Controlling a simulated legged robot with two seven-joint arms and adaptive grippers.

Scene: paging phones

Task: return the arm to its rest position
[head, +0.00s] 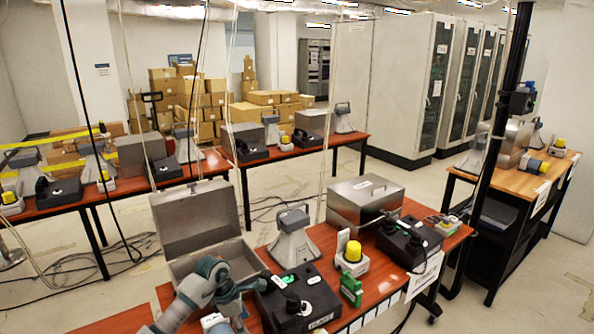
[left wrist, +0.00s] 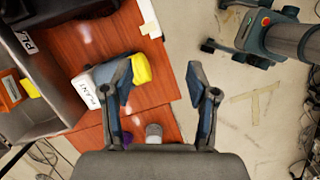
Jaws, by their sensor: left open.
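My left arm (head: 205,285), grey and teal, reaches in at the bottom of the head view, in front of the open metal case (head: 200,220). Its fingers are hard to make out there. In the left wrist view my left gripper (left wrist: 162,88) has its two dark blue fingers spread apart, with nothing between them. My right gripper is not in view.
Close to my arm, a black phone unit (head: 300,295) sits on the near table. Behind it are a grey horn speaker (head: 293,243), a closed metal case (head: 365,200) and another black unit (head: 410,242). In the left wrist view, bare floor (left wrist: 240,130) lies right of the table edge.

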